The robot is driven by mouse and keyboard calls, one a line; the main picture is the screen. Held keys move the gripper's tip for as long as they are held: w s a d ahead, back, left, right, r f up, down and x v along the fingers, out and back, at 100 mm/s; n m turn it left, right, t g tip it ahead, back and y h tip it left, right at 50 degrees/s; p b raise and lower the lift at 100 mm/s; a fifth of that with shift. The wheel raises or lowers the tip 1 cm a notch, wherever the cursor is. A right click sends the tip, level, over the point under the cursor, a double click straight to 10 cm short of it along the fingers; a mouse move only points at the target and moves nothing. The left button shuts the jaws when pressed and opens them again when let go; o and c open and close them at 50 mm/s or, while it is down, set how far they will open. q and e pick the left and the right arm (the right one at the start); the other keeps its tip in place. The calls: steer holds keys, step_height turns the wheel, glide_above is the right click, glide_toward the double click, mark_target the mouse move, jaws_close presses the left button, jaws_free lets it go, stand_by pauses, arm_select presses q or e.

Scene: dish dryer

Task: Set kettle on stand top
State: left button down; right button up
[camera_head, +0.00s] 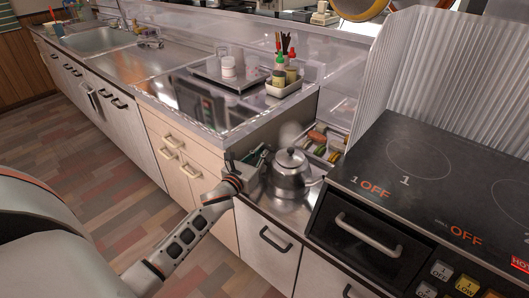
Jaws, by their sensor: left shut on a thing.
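The kettle (289,175) is a shiny steel pot with a rounded lid and black knob. It is upright at or just above the low steel top (287,208) between the raised counter and the stove; I cannot tell whether its base touches. My left gripper (258,162) is at the kettle's left side, shut on it. The fingertips and the exact grip are partly hidden and small. My right gripper is out of view. I cannot tell for sure which surface is the stand.
A black stove top (420,175) with flat burners is at the right, above a dark drawer (366,240). Small colourful food items (318,137) sit behind the kettle. A raised counter at the left holds a bottle caddy (284,87). Open floor (95,165) lies at the left.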

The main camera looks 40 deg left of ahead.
arm_select(q)
steer(key=shift+w+r, duration=0.1)
steer(key=shift+r, duration=0.25)
steer(key=c, duration=2.4)
jaws_free()
steer(key=shift+f, duration=0.3)
steer(key=shift+s, duration=0.2)
steer(key=s, duration=0.4)
steer(key=s+d, duration=0.1)
steer(key=s, duration=0.2)
steer(key=s+p, duration=0.1)
steer(key=s, duration=0.3)
steer(key=shift+s+d, duration=0.25)
steer(key=shift+s, duration=0.15)
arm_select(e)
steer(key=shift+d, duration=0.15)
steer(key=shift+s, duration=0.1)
